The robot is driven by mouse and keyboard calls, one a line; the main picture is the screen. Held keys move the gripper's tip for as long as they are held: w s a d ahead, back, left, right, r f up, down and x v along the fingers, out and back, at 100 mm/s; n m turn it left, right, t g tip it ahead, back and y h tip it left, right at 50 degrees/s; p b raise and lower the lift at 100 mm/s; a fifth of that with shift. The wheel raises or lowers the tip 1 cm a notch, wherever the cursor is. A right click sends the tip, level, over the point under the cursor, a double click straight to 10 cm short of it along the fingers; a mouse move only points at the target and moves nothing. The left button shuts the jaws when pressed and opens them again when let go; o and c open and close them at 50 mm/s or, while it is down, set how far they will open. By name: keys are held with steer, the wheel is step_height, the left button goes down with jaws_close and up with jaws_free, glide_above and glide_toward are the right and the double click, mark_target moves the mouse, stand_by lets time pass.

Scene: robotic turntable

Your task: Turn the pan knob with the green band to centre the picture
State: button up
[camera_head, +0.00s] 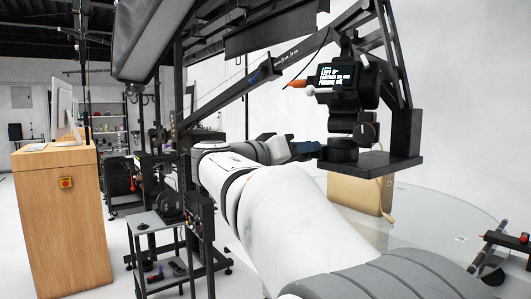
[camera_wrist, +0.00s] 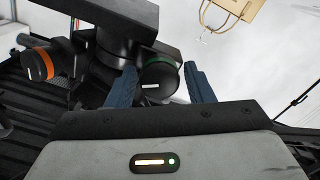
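The pan knob with the green band (camera_wrist: 160,80) is a dark round knob in the wrist view, its face towards the camera and a white mark on it. My gripper (camera_wrist: 159,68) has its two blue fingers apart, one on each side of this knob, with a narrow gap seeming to show at each side. In the head view my gripper (camera_head: 306,147) is at the camera mount, left of the black base under the camera (camera_head: 346,84). The green band cannot be made out there. The camera's screen shows white text, too small to read surely.
A second knob with an orange band (camera_wrist: 38,64) is left of my fingers. A tan bag (camera_head: 358,194) stands on the glass turntable (camera_head: 440,212) below the mount. A black bracket (camera_head: 385,163) and boom surround the camera. A wooden desk (camera_head: 62,215) stands left.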

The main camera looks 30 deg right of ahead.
steer(key=c, duration=0.8)
steer(key=n, duration=0.5)
steer(key=shift+n, duration=0.4)
steer(key=n+p, duration=0.1)
steer(key=n, duration=0.4)
steer(key=shift+f+n, duration=0.1)
steer(key=shift+n, duration=0.3)
steer(key=shift+p, duration=0.3)
steer(key=o, duration=1)
